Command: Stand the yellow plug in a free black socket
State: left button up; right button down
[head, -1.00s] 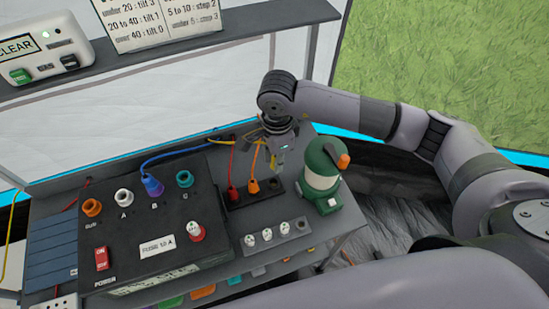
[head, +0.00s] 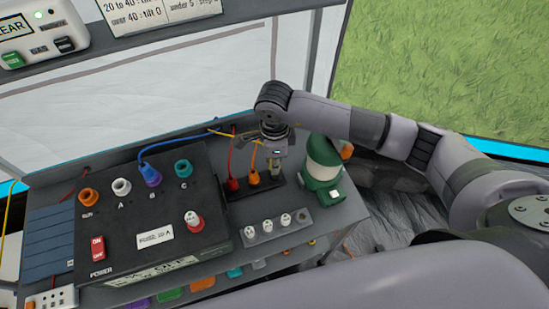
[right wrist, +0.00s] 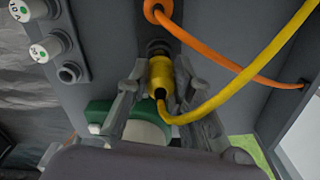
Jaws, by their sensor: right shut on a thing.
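My right gripper (head: 275,162) is shut on the yellow plug (right wrist: 160,76), which has a yellow cord trailing from its back end. In the right wrist view the fingers (right wrist: 158,84) close on both sides of the plug. The plug's front end is at a black socket (right wrist: 157,46), at the right end of the black socket strip (head: 238,193) in the head view. I cannot tell whether it is in the socket or just over it. A red plug (head: 233,184) and an orange plug (head: 253,178) stand in the strip's other sockets. My left gripper is not in view.
A green and white lantern (head: 322,172) stands close to the right of the gripper. The black power box (head: 150,215) is to the left, with a blue-plugged cord (head: 152,176).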

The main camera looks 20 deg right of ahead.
dwell(1.2)
jog(key=shift+b, duration=0.7)
dwell(0.4)
jog(key=shift+f+b, duration=1.3)
dwell(0.3)
jog(key=shift+s+a+f+b, duration=0.15)
jog(key=shift+s+f+b, duration=0.1)
jog(key=shift+f+b, duration=0.2)
jog(key=c, duration=1.3)
grip_release()
jog(key=shift+c, duration=0.2)
jog(key=r, duration=0.8)
jog(key=shift+w+r, duration=0.1)
jog(key=shift+w, duration=0.15)
jog(key=shift+r, duration=0.5)
